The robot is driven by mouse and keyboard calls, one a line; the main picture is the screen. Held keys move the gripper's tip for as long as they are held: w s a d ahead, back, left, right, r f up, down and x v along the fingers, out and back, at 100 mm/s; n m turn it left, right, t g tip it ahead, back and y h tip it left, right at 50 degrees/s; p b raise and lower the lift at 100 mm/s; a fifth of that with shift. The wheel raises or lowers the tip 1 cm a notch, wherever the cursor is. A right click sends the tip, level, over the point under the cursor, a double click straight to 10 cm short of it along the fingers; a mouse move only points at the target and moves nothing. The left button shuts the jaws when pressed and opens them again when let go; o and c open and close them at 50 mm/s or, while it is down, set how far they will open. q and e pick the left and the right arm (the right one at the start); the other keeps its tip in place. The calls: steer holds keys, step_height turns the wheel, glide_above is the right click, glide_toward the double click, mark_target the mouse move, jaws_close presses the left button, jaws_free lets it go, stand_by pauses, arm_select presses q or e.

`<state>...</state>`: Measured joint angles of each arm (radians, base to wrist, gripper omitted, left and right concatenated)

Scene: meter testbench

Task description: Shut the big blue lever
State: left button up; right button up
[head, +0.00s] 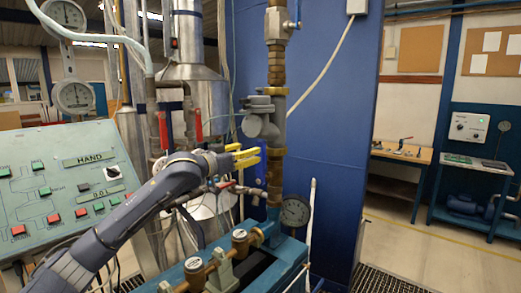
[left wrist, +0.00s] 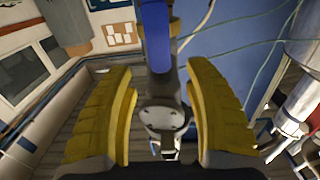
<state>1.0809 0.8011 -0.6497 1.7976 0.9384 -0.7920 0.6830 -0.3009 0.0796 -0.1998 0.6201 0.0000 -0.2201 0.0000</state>
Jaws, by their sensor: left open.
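In the left wrist view a broad blue lever (left wrist: 157,38) runs down from the top centre to a grey metal fitting (left wrist: 162,118). My left gripper (head: 246,154) is open, with yellow fingers pointing right at the pipe, well below the upper valve in the head view. In the left wrist view the lever lies between the lines of the two fingers (left wrist: 158,85); I see no contact. My right gripper is out of view.
A sloped control panel (head: 75,180) stands at the left. Red levers (head: 198,124) and (head: 163,130) are left of the pipe (head: 276,170). A dial gauge (head: 295,211) sits low beside it. A blue wall panel (head: 330,130) stands behind; open floor lies to the right.

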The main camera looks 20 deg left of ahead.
arm_select(q)
glide_above(260, 169)
steer(key=w, duration=0.1)
steer(key=shift+w+a, duration=0.1)
steer(key=shift+w, duration=0.05)
steer(key=shift+o, duration=0.2)
jaws_close()
stand_by(0.5)
